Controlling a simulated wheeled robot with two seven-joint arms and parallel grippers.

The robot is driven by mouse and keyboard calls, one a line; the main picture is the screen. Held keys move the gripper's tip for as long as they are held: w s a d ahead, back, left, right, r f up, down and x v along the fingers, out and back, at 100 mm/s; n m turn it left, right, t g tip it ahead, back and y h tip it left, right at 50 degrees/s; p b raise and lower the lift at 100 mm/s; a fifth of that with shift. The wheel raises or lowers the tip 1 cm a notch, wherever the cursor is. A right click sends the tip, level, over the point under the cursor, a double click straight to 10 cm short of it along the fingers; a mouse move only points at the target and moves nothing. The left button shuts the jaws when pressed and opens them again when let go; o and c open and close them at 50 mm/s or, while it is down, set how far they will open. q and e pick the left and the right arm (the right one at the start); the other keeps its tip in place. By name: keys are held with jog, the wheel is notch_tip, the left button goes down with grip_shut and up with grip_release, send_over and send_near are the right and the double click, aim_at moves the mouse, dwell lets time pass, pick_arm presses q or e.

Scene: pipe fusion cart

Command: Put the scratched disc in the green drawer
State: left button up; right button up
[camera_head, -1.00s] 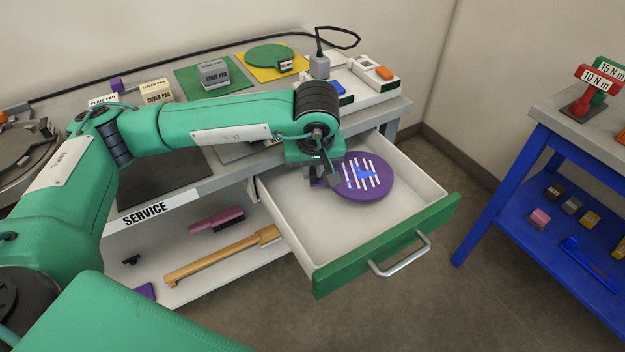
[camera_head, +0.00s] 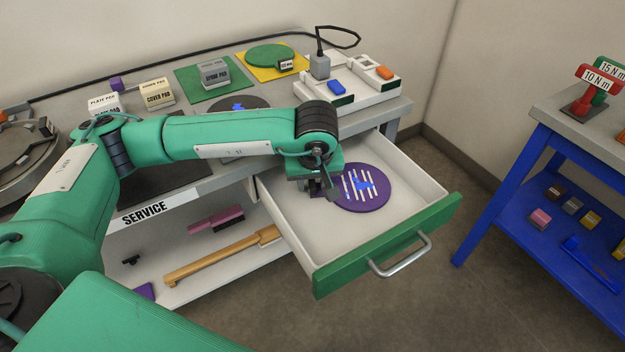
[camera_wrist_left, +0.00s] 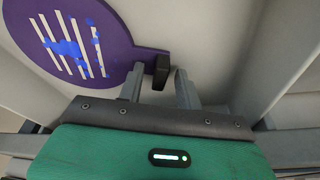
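A purple disc (camera_head: 375,199) with white stripes like scratches and a blue patch lies inside the open green-fronted drawer (camera_head: 330,274), near its back left, and looks flat on the drawer floor. In the left wrist view the disc (camera_wrist_left: 112,28) has a narrow tab ending in a dark upright block (camera_wrist_left: 162,72). My left gripper (camera_head: 325,190) is low in the drawer at the disc's left side. In the wrist view its fingers (camera_wrist_left: 160,85) stand apart, one on each side of the block, with gaps visible. My right gripper is not in view.
The drawer's front and right are empty. The grey bench above holds pads, a green disc (camera_head: 271,54), a white tray unit (camera_head: 375,92) and a dark disc with blue marks (camera_head: 236,104), partly behind my arm. A blue cart (camera_head: 499,190) stands right.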

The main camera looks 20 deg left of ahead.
pick_arm(q)
jog(key=shift+r, duration=0.15)
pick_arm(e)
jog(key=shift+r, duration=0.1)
pick_arm(q)
jog(key=v, duration=1.2)
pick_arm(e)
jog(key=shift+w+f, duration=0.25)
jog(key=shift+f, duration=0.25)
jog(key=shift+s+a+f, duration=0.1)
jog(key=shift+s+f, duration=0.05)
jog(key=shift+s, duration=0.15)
